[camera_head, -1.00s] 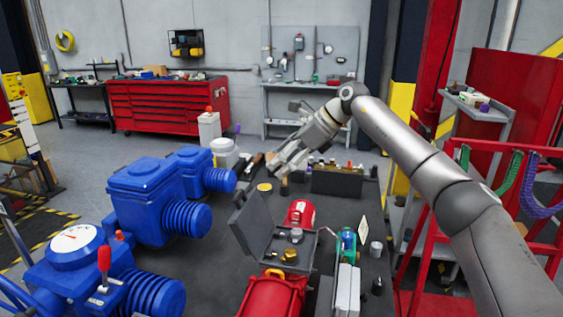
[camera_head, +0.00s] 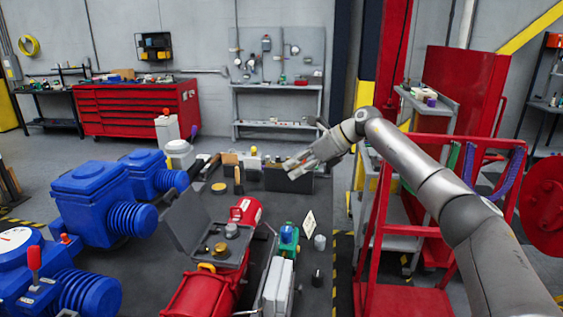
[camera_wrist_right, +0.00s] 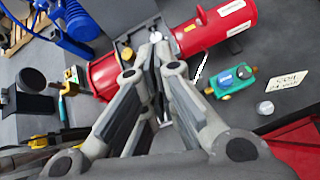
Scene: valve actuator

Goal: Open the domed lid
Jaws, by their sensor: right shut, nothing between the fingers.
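A white round canister (camera_head: 180,154) with a rounded top stands at the far left of the dark table. A white dial cover (camera_head: 14,240) sits on the blue valve actuator (camera_head: 95,200) at the left edge. I cannot tell which of these, if either, is the domed lid. My right gripper (camera_head: 288,167) is shut and empty above the table, in front of the black tool box in the picture. In the right wrist view its fingers (camera_wrist_right: 153,45) meet above the table items. My left gripper is not in view.
An open grey case (camera_head: 205,235) and red cylinders (camera_head: 205,292) stand mid-table. A green and blue device (camera_head: 288,235), a card (camera_head: 309,222) and a grey cup (camera_head: 320,242) are to the right. The black tool box (camera_head: 290,180) is at the back. A red frame (camera_head: 372,245) borders the right.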

